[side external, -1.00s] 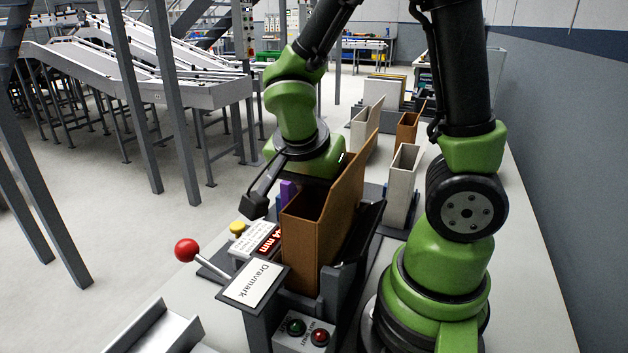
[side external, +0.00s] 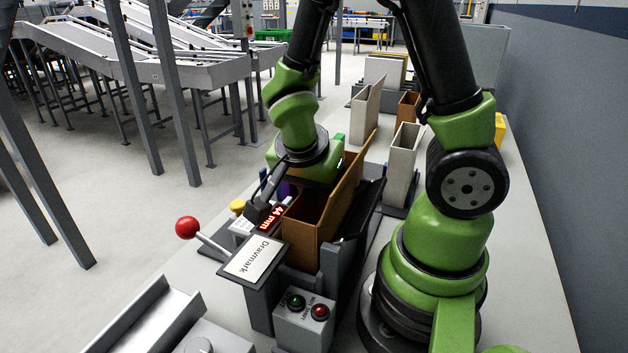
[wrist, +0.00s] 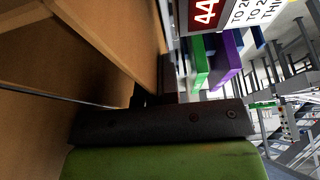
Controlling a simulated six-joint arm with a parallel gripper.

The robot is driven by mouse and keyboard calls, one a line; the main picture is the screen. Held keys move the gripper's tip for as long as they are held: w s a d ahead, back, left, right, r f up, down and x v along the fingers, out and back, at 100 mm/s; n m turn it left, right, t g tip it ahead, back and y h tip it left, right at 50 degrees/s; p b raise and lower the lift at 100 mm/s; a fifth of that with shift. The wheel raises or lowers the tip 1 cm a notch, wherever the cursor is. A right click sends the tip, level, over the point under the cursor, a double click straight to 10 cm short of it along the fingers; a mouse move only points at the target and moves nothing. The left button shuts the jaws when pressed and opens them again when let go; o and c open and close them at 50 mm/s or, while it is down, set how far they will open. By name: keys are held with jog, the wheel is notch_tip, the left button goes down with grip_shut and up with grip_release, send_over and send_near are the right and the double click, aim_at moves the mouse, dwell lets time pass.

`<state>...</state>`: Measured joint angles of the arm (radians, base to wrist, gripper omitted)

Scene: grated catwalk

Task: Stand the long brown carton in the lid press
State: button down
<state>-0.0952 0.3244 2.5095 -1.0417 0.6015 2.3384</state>
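The long brown carton (side external: 303,244) stands upright, open end up, with a tall flap rising on its right side. Its lower part is inside the lid press (side external: 266,308), between grey walls, so its bottom is hidden. My gripper (side external: 312,174) is at the carton's far side, just above its rim. In the wrist view the carton (wrist: 105,45) fills the left, and a dark finger (wrist: 153,98) lies against its wall. The grip itself is mostly hidden, but the carton moves down with my gripper. The press has a "Drawmark" plate and a red display reading 44 mm.
A red-knobbed lever (side external: 187,228) and a yellow button (side external: 238,206) are left of the carton. A dark slanted panel (side external: 366,205) is close on its right. Pale cartons (side external: 404,150) and a smaller brown carton (side external: 408,107) stand behind. A grey chute (side external: 140,322) lies front left.

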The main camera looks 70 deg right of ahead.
jog(key=shift+f, duration=1.65)
jog(key=c, duration=1.3)
grip_release()
jog(key=shift+c, duration=1.2)
jog(key=shift+o, duration=0.3)
jog(key=shift+w, duration=0.1)
